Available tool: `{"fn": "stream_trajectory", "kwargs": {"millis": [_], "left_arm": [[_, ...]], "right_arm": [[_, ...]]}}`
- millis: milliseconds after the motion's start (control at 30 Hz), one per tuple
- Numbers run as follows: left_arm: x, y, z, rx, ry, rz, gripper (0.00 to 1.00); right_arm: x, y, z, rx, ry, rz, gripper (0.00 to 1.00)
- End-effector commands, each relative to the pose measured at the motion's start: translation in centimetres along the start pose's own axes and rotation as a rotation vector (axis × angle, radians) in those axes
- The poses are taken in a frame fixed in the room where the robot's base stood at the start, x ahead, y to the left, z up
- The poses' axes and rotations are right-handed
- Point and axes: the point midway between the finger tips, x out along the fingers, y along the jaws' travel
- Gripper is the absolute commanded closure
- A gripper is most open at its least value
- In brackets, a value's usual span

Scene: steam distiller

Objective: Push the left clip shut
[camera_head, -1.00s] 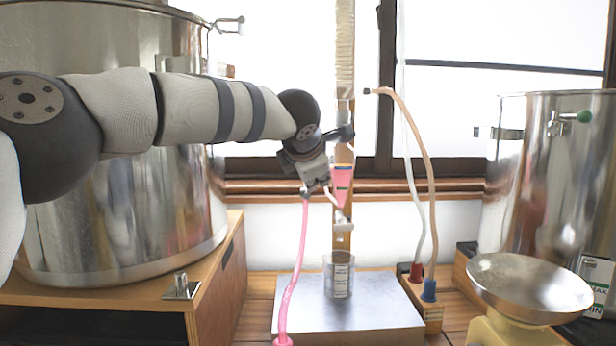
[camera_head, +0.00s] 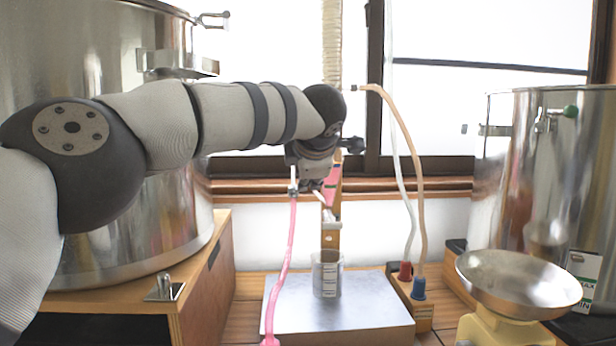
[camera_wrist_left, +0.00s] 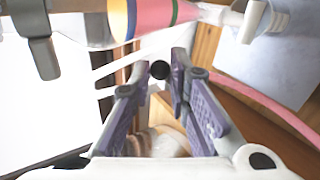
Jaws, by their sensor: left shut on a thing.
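A metal clip-like fitting (camera_head: 213,19) stands out from the upper right side of the big steel pot (camera_head: 185,235); I cannot tell surely whether it is the left clip. My left gripper (camera_head: 305,187) is below and to the right of it, well apart, beside the funnel with pink liquid (camera_head: 333,180). In the left wrist view my left gripper (camera_wrist_left: 161,75) has its purple-padded fingers close around a small dark-ended piece, seemingly the top end of the pink hose (camera_wrist_left: 270,102). The hose (camera_head: 280,270) hangs down from there. My right gripper is out of view.
A glass beaker (camera_head: 327,275) stands on a metal plate (camera_head: 350,318) below the funnel. A tan tube (camera_head: 418,190) runs down on the right. A scale pan (camera_head: 520,283) and second steel vessel (camera_head: 545,180) are at right.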

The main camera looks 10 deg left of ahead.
Motion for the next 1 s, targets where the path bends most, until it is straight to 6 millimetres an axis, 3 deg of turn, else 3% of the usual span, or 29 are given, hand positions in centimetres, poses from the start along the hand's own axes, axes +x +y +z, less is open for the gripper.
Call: {"fn": "stream_trajectory", "kwargs": {"millis": [133,167,233,767,1000], "left_arm": [[0.1,0.0,-0.1,0.0,0.003,0.001,1.0],[0.1,0.0,-0.1,0.0,0.003,0.001,0.77],[0.2,0.0,-0.1,0.0,0.003,0.001,0.63],[-0.1,0.2,-0.3,-0.031,-0.019,0.0,0.63],[-1.1,1.5,-2.5,-0.395,-0.262,-0.02,0.63]], "right_arm": [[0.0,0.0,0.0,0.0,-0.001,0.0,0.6],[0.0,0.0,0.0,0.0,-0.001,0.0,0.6],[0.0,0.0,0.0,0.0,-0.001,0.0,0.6],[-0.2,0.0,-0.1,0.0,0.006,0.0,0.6],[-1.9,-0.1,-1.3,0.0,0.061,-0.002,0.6]]}}
